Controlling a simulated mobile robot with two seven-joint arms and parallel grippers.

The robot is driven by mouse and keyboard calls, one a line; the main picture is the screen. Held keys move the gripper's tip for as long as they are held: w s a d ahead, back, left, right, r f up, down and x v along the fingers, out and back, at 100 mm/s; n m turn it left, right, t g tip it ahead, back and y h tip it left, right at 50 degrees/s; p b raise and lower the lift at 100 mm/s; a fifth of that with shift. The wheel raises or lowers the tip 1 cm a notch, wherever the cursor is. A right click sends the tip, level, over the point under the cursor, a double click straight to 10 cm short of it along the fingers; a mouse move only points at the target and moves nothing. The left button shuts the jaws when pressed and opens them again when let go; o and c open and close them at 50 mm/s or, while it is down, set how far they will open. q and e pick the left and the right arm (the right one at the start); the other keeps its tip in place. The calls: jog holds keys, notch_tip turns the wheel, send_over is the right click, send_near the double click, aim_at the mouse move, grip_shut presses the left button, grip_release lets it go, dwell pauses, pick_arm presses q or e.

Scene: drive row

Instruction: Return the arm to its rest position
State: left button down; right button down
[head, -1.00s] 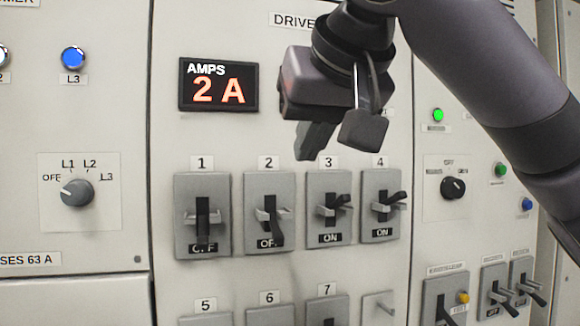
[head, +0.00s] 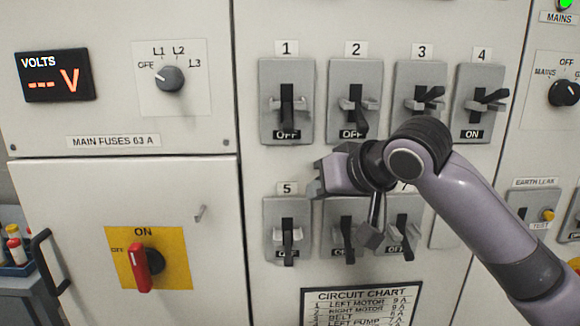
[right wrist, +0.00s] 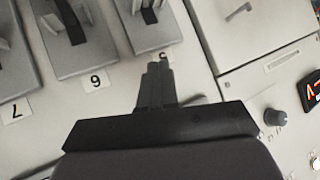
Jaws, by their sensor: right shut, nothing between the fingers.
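My right gripper (head: 322,178) is in front of the switch panel, between the upper and lower rows of breakers in the head view. Its fingers are shut with nothing between them; in the right wrist view the shut fingers (right wrist: 156,85) point toward the panel near label 5. I cannot tell whether they touch the panel. My right arm (head: 480,220) comes in from the lower right and hides label 6 and part of breaker 3. My left gripper is not in view.
Breakers 1 (head: 286,102) and 2 (head: 354,100) read OFF; breaker 4 (head: 482,103) reads ON. Breaker 5 (head: 287,232) is close below the gripper. A red rotary handle (head: 140,268) and a black door handle (head: 45,262) stick out at the left. The volts display (head: 54,76) shows dashes.

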jog(key=s+d+f+m+t, duration=0.1)
jog(key=s+d+f, duration=0.15)
jog(key=f, duration=1.15)
jog(key=s+d+f+m, duration=0.15)
jog(key=s+f, duration=0.25)
jog(key=f, duration=1.1)
jog(key=s+d+f+h, duration=0.1)
jog(key=s+d+f, duration=0.2)
jog(key=s+f, duration=0.2)
jog(key=s+d+f+n+h, duration=0.1)
jog(key=s+d+f, duration=0.3)
jog(key=s, duration=0.4)
jog(key=s+d+f+h, duration=0.2)
jog(key=s+d+f, duration=0.2)
jog(key=s+f, duration=0.2)
jog(key=shift+s+d+f, duration=0.15)
jog(key=shift+s+f, duration=0.2)
jog(key=shift+s, duration=0.45)
jog(key=shift+d, duration=0.1)
